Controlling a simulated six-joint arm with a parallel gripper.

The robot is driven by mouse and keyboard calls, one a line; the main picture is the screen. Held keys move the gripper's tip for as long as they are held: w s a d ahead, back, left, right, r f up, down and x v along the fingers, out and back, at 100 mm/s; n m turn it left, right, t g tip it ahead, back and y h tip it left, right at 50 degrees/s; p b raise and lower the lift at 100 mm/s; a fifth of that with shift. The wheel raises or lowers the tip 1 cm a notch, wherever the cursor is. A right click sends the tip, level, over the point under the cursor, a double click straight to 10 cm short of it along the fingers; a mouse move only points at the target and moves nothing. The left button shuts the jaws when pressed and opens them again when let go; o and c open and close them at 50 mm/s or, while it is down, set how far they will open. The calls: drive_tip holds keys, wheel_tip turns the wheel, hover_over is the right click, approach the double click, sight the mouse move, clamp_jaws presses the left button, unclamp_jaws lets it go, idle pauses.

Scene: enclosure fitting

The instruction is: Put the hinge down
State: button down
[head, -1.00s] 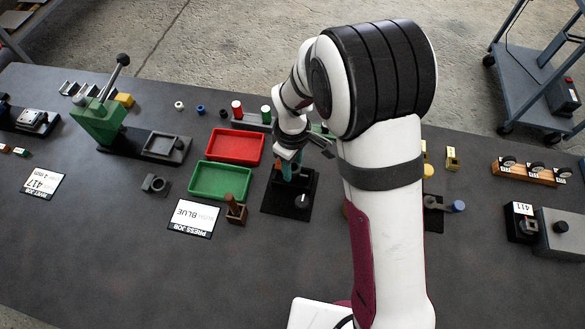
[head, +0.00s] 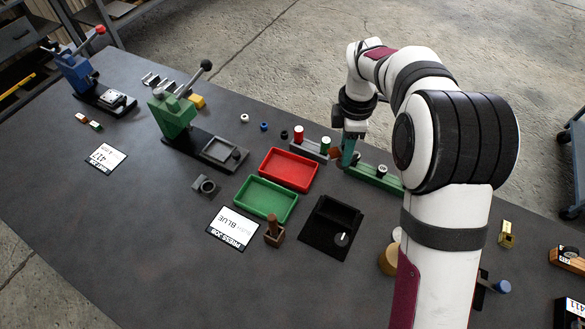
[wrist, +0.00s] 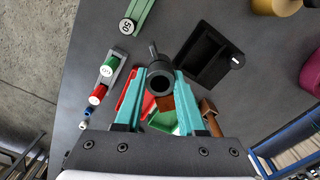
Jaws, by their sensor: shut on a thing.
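My gripper (wrist: 160,88) shows in the wrist view with its two teal fingers closed on a dark, round part with a hole and a short pin, which I take to be the hinge (wrist: 154,62). In the head view my gripper (head: 346,158) is beside the green bar and behind the red tray; the held part is mostly hidden there. A small brown piece (wrist: 166,103) shows just past the held part in the wrist view; I cannot tell whether it is joined to it.
A black fixture (head: 318,222) with an open pocket and a knob stands in front. The red tray (head: 289,170), green tray (head: 266,198) and brown block with a peg (head: 273,234) are left of it. A rail with red and green cylinders (head: 309,149) is close to my gripper.

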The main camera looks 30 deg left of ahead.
drive_tip(key=a+f, duration=0.3)
drive_tip(key=s+a+f, duration=0.1)
drive_tip(key=a+f, duration=0.2)
drive_tip(key=a, duration=0.1)
drive_tip(key=a+f, duration=0.3)
drive_tip(key=shift+s+a+f, duration=0.15)
drive_tip(key=shift+s+f, duration=0.1)
drive_tip(key=shift+f, duration=0.35)
drive_tip(key=c, duration=0.5)
unclamp_jaws()
drive_tip(key=shift+f, duration=0.15)
